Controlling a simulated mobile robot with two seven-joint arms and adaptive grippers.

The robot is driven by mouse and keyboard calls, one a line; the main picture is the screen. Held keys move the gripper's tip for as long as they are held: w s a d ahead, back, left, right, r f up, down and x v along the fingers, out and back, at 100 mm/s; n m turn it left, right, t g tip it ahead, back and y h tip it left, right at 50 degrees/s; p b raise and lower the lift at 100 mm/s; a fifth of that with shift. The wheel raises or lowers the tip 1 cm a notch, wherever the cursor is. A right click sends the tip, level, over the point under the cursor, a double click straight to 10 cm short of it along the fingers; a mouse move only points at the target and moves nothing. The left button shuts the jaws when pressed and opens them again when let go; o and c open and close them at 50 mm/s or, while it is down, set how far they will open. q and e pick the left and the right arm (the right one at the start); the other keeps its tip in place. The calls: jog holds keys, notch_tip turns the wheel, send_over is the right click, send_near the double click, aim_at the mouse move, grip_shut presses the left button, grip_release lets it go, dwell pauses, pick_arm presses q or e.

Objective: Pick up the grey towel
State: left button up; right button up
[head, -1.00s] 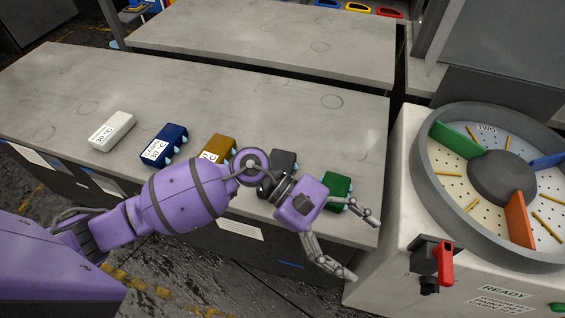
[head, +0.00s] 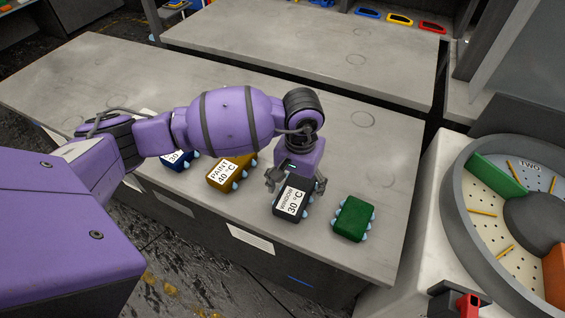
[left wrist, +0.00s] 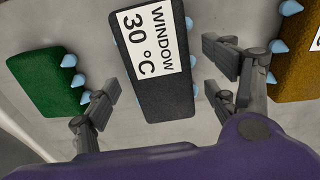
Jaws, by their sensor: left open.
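The grey towel (head: 288,212) is a dark grey block with a white label reading WINDOW 30 °C. It lies on the table between the brown and green blocks. My left gripper (head: 296,184) is open over its far end, with a finger on each side. The left wrist view shows the towel (left wrist: 160,92) between the two spread fingers of the gripper (left wrist: 165,84), with a gap on both sides. I cannot tell the exact height of the fingers. My right gripper is not in view.
A green block (head: 353,218) lies close on the right. A brown block (head: 231,172) labelled PAINT 40 °C and a partly hidden blue block (head: 178,163) lie to the left. A round dial machine (head: 470,190) stands at the right. The table (head: 370,160) behind is clear.

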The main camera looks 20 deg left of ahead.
pick_arm(q)
jog(key=shift+w+f, duration=0.1)
jog(key=shift+f, duration=0.75)
jog(key=c, duration=1.4)
jog(key=shift+o, duration=0.2)
jog(key=shift+r, duration=0.1)
